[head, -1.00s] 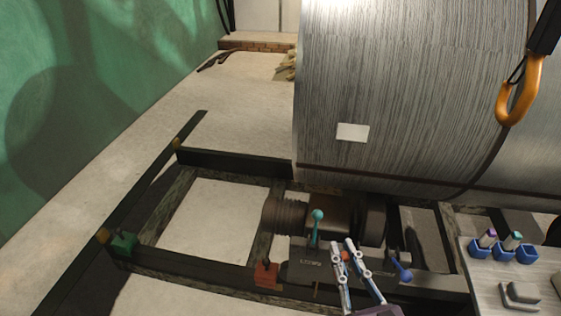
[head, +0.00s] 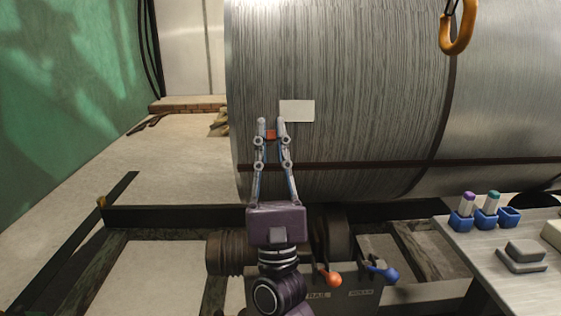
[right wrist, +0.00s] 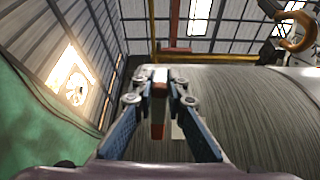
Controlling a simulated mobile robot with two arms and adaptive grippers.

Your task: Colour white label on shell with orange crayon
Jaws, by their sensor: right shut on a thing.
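The shell (head: 350,80) is a large grey metal cylinder lying across the head view. The white label (head: 297,111) is a blank rectangle on its curved side, with no orange visible on it. My right gripper (head: 271,124) is shut on the orange crayon (head: 271,134), just left of the label and partly overlapping its left edge in the picture. Whether the crayon touches the shell cannot be told. The label (right wrist: 177,131) is partly hidden there. My left gripper is not in view.
Blue cups at the right hold a purple-topped crayon (head: 468,198) and a teal-topped crayon (head: 494,196); another cup (head: 510,217) looks empty. An orange hook (head: 457,35) hangs before the shell. A lever box (head: 330,292) sits below on the dark frame (head: 160,217).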

